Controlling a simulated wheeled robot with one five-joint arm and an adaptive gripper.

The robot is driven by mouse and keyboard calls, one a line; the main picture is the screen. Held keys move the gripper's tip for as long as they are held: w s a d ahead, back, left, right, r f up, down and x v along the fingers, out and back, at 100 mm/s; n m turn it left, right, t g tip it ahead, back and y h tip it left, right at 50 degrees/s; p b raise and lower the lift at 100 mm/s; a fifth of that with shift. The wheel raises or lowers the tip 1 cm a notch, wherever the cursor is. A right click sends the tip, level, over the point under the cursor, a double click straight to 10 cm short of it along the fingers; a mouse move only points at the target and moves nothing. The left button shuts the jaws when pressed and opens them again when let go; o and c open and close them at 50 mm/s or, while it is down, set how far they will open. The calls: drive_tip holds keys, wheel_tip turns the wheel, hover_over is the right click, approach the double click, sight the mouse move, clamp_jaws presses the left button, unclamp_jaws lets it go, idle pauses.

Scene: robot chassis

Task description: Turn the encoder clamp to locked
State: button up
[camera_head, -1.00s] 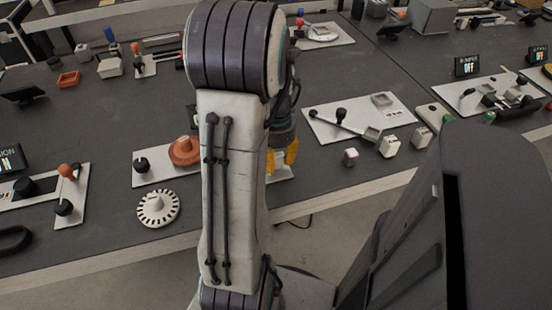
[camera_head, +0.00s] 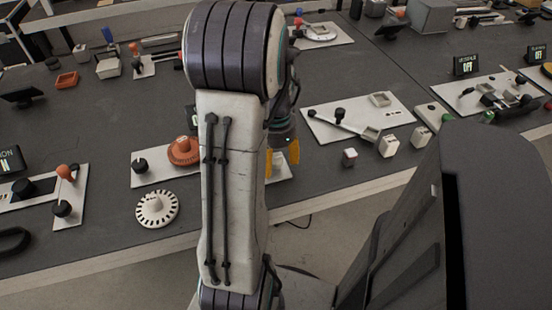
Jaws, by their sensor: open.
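My gripper (camera_head: 281,156) shows its orange fingers just right of my arm link, over the front edge of the table. A white slotted disc (camera_head: 157,208) lies on the table in front of this panel. I cannot tell which part is the encoder clamp, or its setting.
A panel with an orange-topped lever (camera_head: 65,172) lies at the left. My arm and body block much of the view.

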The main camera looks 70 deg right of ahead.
wheel_tip(320, 180, up, 12)
idle(0.8)
idle(0.6)
